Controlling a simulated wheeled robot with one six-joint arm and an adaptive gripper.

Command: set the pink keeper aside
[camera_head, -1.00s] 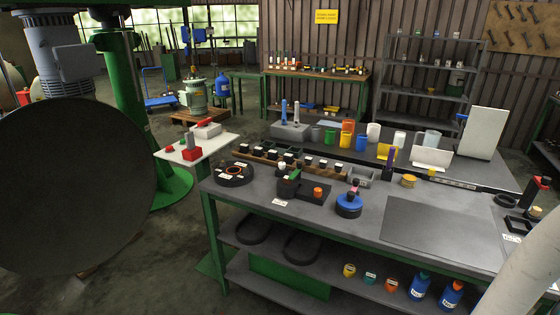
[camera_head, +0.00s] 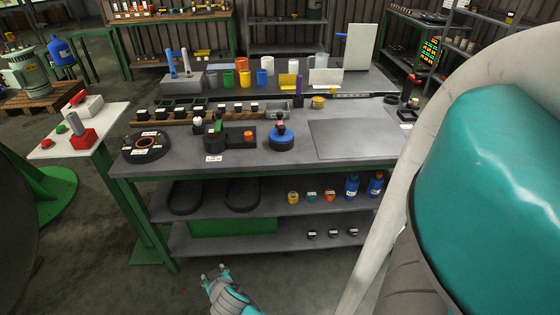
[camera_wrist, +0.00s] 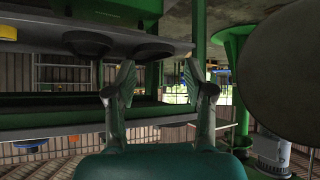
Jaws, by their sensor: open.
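A small pink piece (camera_head: 281,125), which looks like the pink keeper, sits on top of a round blue part (camera_head: 281,140) on the grey workbench (camera_head: 340,160). It is small, and its exact shape and fastening cannot be made out. My gripper (camera_head: 216,273) is low in front of the bench, below the bench top and well apart from the pink piece. In the wrist view my gripper (camera_wrist: 156,80) has its two fingers apart with nothing between them. The pink piece is not visible in that view.
A black base with a green part (camera_head: 214,130) stands left of the blue part, and a black ring (camera_head: 146,147) near the left end. A flat dark mat (camera_head: 350,138) lies clear on the right. The lower shelf (camera_head: 260,209) holds bottles and trays.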

